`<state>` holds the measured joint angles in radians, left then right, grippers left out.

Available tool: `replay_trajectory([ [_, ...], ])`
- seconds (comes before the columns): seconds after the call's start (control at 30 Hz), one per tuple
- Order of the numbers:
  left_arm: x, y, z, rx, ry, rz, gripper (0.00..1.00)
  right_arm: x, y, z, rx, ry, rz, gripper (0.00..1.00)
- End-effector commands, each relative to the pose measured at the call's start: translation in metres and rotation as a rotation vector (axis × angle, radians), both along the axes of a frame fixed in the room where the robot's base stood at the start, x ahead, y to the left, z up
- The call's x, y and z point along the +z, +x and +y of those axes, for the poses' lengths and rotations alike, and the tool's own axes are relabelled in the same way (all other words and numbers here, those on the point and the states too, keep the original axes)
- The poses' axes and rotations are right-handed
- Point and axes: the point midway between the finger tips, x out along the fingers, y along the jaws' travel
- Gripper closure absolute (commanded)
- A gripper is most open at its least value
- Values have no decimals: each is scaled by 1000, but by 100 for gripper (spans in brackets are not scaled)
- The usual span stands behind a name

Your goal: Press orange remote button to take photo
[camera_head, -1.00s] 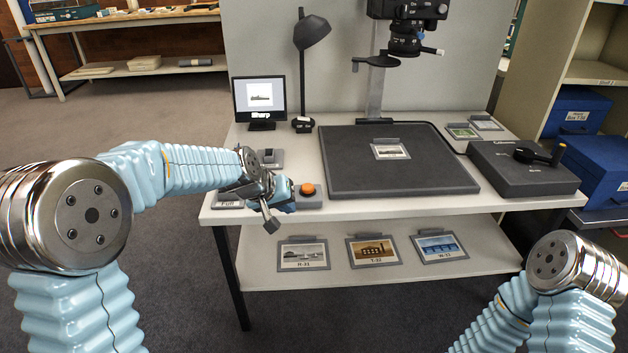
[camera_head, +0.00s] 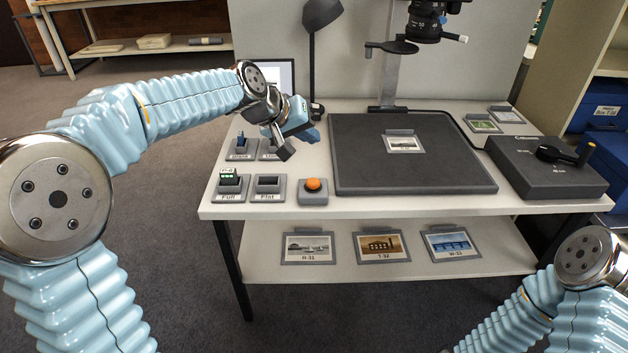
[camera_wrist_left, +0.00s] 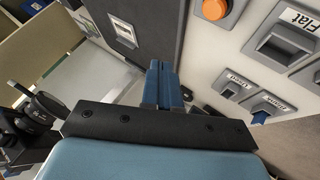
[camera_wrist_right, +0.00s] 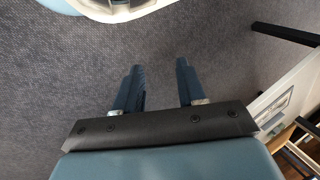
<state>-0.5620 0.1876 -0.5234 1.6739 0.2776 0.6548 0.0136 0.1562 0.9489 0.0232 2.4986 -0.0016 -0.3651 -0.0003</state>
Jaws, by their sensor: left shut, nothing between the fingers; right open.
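The orange button (camera_head: 314,184) sits on a grey base at the table's front edge, left of the dark copy board (camera_head: 410,178). It also shows at the top of the left wrist view (camera_wrist_left: 214,8). My left gripper (camera_head: 308,134) is shut and empty, above and behind the button, apart from it. Its closed fingers (camera_wrist_left: 166,84) show in the left wrist view. My right gripper (camera_wrist_right: 160,86) is open and empty above the carpet. The camera (camera_head: 426,20) hangs over the board, where a framed photo (camera_head: 404,143) lies.
A lamp (camera_head: 320,15) stands behind. A dark control box (camera_head: 545,167) is at right. Framed pictures (camera_head: 308,247) lie on the lower shelf.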

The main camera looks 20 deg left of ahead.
Motion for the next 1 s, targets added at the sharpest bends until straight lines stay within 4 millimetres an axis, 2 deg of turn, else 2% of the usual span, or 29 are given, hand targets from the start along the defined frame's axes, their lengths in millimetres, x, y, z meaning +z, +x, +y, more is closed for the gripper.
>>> replay_trajectory([
  [0.27,-21,0,-1,-1,1,0,100,-18,2,-5,-8,-7,-3,60],
  [0.7,-81,0,0,1,0,1,100,-69,7,-17,-30,-25,-13,60],
  [1.0,-88,0,0,0,0,0,100,-74,7,-18,-31,-24,-12,60],
])
